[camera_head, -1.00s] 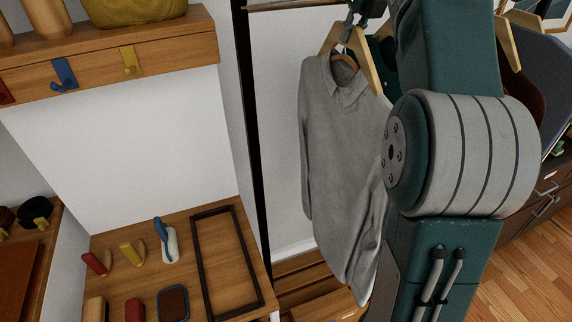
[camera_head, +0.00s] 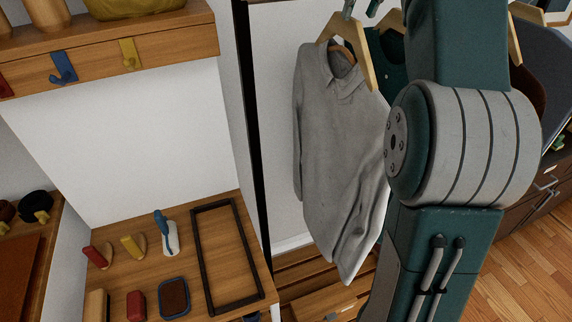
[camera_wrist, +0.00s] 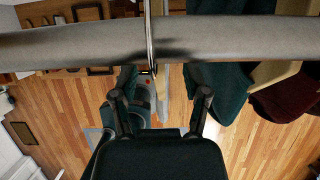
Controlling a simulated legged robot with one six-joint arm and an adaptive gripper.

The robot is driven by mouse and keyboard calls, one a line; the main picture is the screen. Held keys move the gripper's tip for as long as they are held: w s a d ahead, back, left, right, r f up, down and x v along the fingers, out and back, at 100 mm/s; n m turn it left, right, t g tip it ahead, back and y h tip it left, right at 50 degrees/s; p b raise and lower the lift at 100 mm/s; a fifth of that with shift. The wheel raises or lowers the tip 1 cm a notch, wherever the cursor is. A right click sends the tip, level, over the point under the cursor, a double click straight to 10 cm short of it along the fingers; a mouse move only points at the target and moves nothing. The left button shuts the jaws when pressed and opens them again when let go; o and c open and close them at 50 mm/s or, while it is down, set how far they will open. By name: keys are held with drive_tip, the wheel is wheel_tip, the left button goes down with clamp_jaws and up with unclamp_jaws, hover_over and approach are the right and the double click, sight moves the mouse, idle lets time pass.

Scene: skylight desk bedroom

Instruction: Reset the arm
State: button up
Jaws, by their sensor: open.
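My gripper (camera_head: 362,8) is at the top edge of the head view, just above a wooden hanger (camera_head: 368,62) that carries a grey collared sweater (camera_head: 340,135). In the wrist view my gripper (camera_wrist: 161,98) is open, its two dark fingers spread apart with nothing clasped between them. A thin metal hanger hook (camera_wrist: 150,35) shows beyond the fingers, at the grey rail (camera_wrist: 75,44). Whether a finger touches the hook cannot be told.
A dark green garment (camera_head: 392,62) hangs right behind the sweater. A wooden shelf (camera_head: 185,40) with coloured hooks is at upper left. A lower wooden surface (camera_head: 160,210) holds brushes and a black frame (camera_head: 228,258). Wooden floor (camera_head: 520,285) lies at right.

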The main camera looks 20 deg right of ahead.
drive_tip(key=shift+v, duration=2.4)
drive_tip(key=shift+s, duration=0.15)
drive_tip(key=shift+s+f, duration=0.1)
